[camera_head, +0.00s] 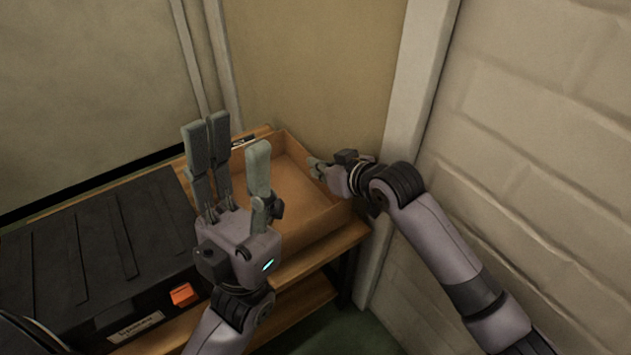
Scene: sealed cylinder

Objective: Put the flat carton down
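The flat carton (297,176) is a shallow, open-topped brown box at the right end of a wooden table (318,258), close to the wall corner. It looks level and empty where I can see inside. I cannot tell whether its underside touches the tabletop. My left gripper (232,138) is open, its fingers spread and pointing up, with nothing between them. It is in front of the carton's left part and hides some of it. My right gripper (318,164) is at the carton's right wall. Its fingertips are small and partly hidden, so its grip on the rim is unclear.
A large black case (95,255) with an orange latch (183,294) and a white label takes up the table's left side. Walls stand close behind and to the right, with a pale corner post (408,110) near my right arm. A lower wooden shelf (305,300) shows below.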

